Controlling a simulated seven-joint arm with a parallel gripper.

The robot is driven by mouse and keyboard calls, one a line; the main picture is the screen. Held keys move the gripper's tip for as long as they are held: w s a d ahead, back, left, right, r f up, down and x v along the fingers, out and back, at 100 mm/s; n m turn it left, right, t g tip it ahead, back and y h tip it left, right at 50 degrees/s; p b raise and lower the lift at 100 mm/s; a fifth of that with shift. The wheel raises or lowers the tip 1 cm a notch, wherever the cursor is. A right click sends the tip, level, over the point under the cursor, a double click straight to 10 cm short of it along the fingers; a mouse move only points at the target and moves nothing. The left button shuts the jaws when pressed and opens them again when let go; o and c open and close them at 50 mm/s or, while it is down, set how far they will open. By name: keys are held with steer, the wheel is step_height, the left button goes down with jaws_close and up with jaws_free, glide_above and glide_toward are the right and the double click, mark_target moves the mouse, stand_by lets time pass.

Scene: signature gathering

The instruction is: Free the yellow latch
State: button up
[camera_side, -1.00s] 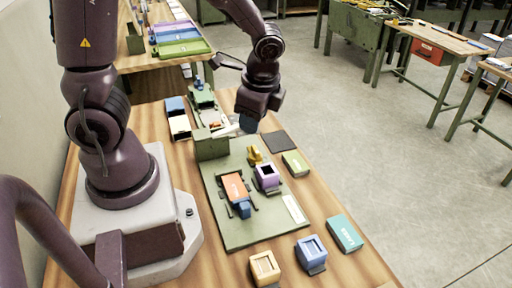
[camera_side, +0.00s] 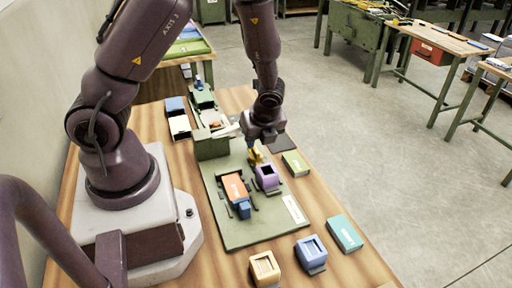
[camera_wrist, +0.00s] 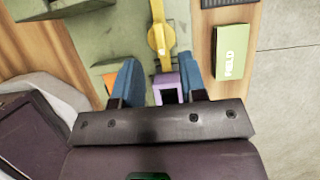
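The yellow latch (camera_side: 256,156) stands on the green board (camera_side: 236,234), just behind the purple box (camera_side: 267,179). In the wrist view the yellow latch (camera_wrist: 160,38) is a long upright bar with a round pivot, ahead of my gripper. My gripper (camera_wrist: 161,72) is open, with its two blue fingers apart. The latch's near end and the purple box (camera_wrist: 167,88) show in the gap between them. In the side view my gripper (camera_side: 258,148) hangs right over the latch and hides part of it. I cannot tell whether a finger touches the latch.
An orange block with a blue end (camera_side: 235,190) lies on the board's left part. A green-grey block (camera_side: 211,145) stands behind it. A green "FIELD" box (camera_side: 295,164) is to the right. Blue (camera_side: 311,253) and tan (camera_side: 265,268) boxes and a teal box (camera_side: 345,234) sit in front.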

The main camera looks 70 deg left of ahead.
mark_target(256, 149)
steer(key=shift+x, duration=2.65)
steer(key=shift+c, duration=0.2)
jaws_close()
